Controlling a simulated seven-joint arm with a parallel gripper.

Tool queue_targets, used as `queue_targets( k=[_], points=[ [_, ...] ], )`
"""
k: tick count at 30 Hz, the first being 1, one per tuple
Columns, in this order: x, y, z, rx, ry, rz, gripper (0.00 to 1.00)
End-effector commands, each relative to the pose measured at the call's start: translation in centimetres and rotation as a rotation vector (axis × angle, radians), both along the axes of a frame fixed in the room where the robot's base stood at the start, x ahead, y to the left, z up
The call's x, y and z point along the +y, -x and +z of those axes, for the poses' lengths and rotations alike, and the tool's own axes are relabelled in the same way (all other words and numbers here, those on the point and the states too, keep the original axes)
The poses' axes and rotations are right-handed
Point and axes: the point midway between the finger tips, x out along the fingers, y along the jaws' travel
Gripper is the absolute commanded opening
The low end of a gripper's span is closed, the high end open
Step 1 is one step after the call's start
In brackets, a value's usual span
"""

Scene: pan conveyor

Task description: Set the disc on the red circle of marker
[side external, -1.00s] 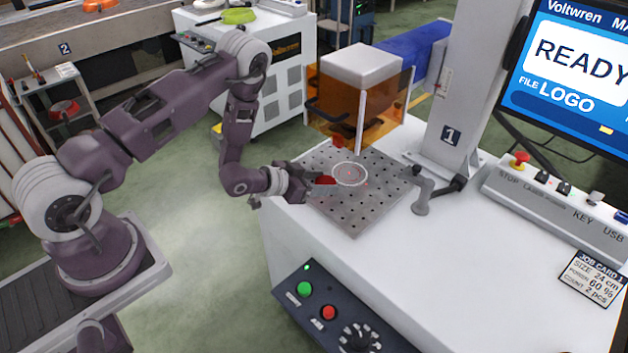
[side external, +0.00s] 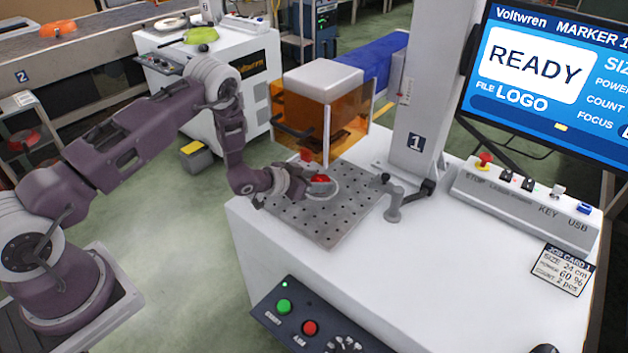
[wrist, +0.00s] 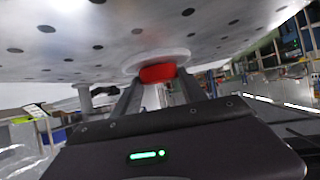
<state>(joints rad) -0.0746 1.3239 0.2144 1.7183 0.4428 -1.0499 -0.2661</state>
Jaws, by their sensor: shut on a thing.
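A small red disc (side external: 319,179) is held in my gripper (side external: 307,184) over a pale round spot (side external: 325,193) on the perforated plate (side external: 325,225) of marker 1. In the wrist view, the red disc (wrist: 157,73) sits between my two fingertips, against or just off the pale round spot (wrist: 172,56). I cannot tell whether they touch. The disc and fingers partly cover the spot, and I cannot clearly make out its red outline.
An amber guard (side external: 291,104) under a pale head stands just behind the plate. A red patch shows at the guard's lower edge.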

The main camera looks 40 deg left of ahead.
Motion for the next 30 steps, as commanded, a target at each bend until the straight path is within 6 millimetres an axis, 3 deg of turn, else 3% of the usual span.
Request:
queue_targets(
  k=[19, 20, 21, 23, 30],
  points=[
    [-0.03, -0.03, -0.26, -0.002, 0.0, 0.0, 0.04],
    [-0.02, -0.02, -0.24, -0.002, 0.0, 0.0, 0.55],
    [-0.02, -0.02, -0.24, -0.002, 0.0, 0.0, 0.63],
    [-0.02, -0.02, -0.24, -0.002, 0.0, 0.0, 0.75],
    [-0.02, 0.01, -0.29, -0.001, -0.001, 0.0, 0.75]
  ],
)
